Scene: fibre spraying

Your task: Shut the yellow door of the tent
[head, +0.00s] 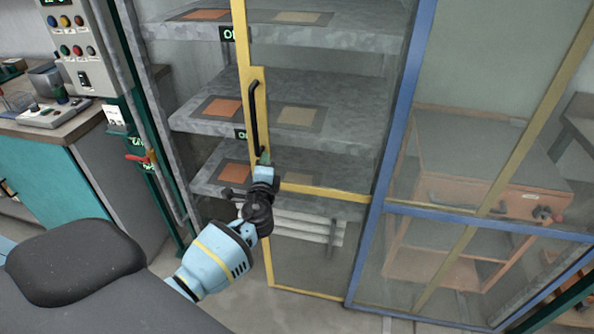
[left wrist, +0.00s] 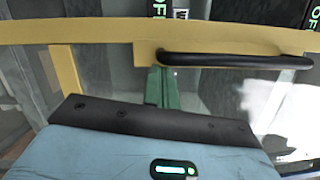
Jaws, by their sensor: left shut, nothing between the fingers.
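The yellow door (head: 259,92) of the tent has a yellow frame, clear panels and an upright black handle (head: 254,118). It stands partly open: its free edge is away from the left post, and shelf ends show uncovered to its left. My left gripper (head: 263,160) is shut and empty at the door's free edge, by the lower end of the handle. In the left wrist view, its green fingers (left wrist: 160,86) reach the yellow frame (left wrist: 85,32) beside the handle (left wrist: 235,60); whether they touch is unclear. My right gripper is not in view.
Grey shelves (head: 205,118) with orange and beige panels stand inside the tent. A blue post (head: 402,110) borders the door on the right, with a glazed side and an orange cabinet (head: 480,160) behind. A teal bench (head: 60,185) and control box (head: 78,45) stand left.

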